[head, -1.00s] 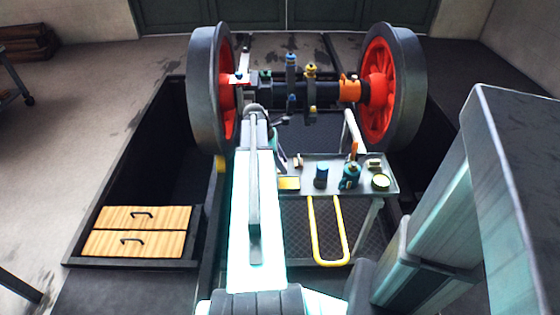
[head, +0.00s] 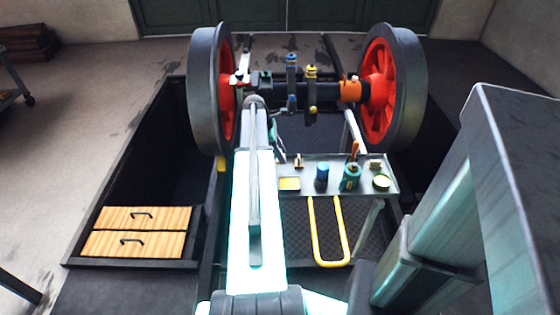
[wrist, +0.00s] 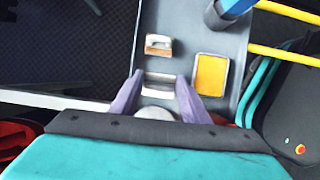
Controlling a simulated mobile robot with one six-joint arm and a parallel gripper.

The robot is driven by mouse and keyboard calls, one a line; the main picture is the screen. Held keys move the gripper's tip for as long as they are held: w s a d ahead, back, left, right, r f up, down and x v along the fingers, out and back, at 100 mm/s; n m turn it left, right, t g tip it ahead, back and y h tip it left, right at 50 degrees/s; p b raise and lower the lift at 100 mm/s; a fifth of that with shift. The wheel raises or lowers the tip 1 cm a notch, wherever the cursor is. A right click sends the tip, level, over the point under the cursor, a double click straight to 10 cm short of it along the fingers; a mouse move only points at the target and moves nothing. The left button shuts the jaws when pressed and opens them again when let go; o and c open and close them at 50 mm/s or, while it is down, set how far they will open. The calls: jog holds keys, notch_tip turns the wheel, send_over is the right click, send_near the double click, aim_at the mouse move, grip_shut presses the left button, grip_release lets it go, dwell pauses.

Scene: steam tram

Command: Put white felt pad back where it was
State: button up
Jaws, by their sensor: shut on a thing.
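My gripper (wrist: 158,92) is shut on a small pale piece, seemingly the white felt pad (wrist: 158,84), which lies between its two purple fingertips in the wrist view. The pad appears over the grey tray (wrist: 202,27); whether it touches the tray is unclear. A tan block with a pale top (wrist: 158,44) is just beyond the pad, apart from it. A yellow square piece (wrist: 211,75) is to the right of the gripper. In the head view, my arm hides most of the gripper and the pad cannot be made out.
Red wheels (head: 376,85) on an axle stand behind. A yellow rail (head: 317,235) is in front.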

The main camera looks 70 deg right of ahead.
jog(key=shift+f, duration=0.1)
jog(key=shift+f+b, duration=0.3)
jog(key=shift+f, duration=1.35)
jog(key=shift+f, duration=0.1)
jog(key=o, duration=0.9)
jog(key=shift+f, duration=0.1)
jog(key=shift+r, duration=0.2)
jog(key=p+v, duration=0.1)
jog(key=v, duration=1.1)
jog(key=shift+a+p, duration=0.1)
jog(key=shift+p, duration=0.2)
jog(key=shift+w, duration=0.1)
